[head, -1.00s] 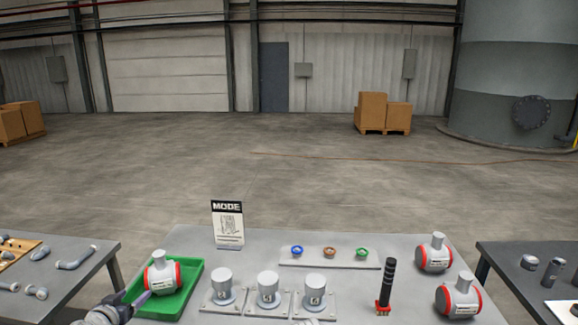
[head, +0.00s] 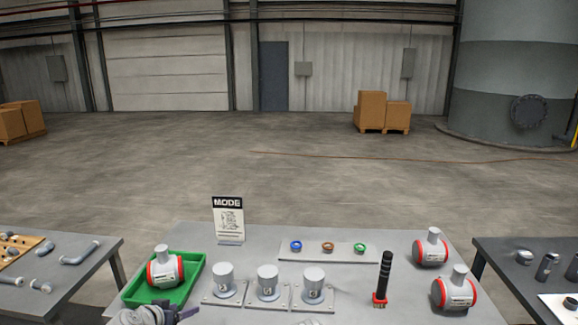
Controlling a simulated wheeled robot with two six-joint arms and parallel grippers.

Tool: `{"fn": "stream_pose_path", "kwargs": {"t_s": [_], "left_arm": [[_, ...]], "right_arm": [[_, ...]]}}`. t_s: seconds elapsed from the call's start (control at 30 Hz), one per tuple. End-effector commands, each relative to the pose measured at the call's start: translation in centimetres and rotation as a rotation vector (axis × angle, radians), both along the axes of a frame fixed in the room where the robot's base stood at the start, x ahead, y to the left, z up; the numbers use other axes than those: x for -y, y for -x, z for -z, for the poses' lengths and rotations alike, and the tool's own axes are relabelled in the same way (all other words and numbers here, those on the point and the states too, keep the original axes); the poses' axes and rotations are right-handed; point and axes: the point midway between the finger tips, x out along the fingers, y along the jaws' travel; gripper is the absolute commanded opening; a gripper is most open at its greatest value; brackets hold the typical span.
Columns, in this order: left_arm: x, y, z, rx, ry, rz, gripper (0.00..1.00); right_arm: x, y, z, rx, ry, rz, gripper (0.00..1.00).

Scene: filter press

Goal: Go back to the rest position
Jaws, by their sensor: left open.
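My left gripper (head: 176,312) is at the bottom edge of the head view, in front of the near right corner of the green tray (head: 196,284). It is open and holds nothing that I can see; its lower part is cut off by the frame. A grey-white cylinder body with red end rings and a short neck (head: 165,268) lies in the tray, apart from the gripper. My right gripper is not in view.
Three numbered grey cylinders (head: 267,281) stand on plates mid-table. Behind them are blue, orange and green rings (head: 328,247) and a MODE sign (head: 228,219). A black ribbed post (head: 384,277) and two red-ringed bodies (head: 455,290) stand at right. Side tables flank the table.

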Motion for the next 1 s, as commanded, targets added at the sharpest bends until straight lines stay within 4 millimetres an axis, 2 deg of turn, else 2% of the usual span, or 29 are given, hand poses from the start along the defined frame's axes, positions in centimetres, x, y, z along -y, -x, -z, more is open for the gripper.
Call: {"fn": "stream_pose_path", "kwargs": {"t_s": [0.03, 0.17, 0.2, 0.3, 0.43, 0.53, 0.7, 0.83, 1.0], "left_arm": [[2.2, 0.2, 0.7, -0.042, 0.004, 0.038, 0.76], [8.1, 1.8, 3.0, -0.192, 0.005, 0.132, 0.76], [10.2, 2.7, 3.8, -0.253, -0.002, 0.164, 0.76], [15.1, 5.5, 5.9, -0.42, -0.039, 0.224, 0.76], [19.6, 9.8, 7.9, -0.621, -0.127, 0.254, 0.76], [21.6, 12.9, 8.7, -0.747, -0.213, 0.242, 0.76], [23.2, 16.5, 9.0, -0.874, -0.342, 0.188, 0.76], [23.6, 17.9, 9.0, -0.915, -0.397, 0.154, 0.76], [23.6, 18.3, 8.9, -0.927, -0.416, 0.138, 0.76]], "right_arm": [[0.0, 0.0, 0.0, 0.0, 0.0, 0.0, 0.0], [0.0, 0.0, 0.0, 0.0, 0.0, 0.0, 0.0], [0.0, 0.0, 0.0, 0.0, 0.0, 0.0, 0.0], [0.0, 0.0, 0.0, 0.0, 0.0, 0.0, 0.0], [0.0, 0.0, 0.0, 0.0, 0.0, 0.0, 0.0], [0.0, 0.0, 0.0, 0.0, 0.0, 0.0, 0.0], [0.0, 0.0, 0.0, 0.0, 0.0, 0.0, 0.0], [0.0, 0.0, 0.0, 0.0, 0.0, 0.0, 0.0], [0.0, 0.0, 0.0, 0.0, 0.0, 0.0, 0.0]]}}
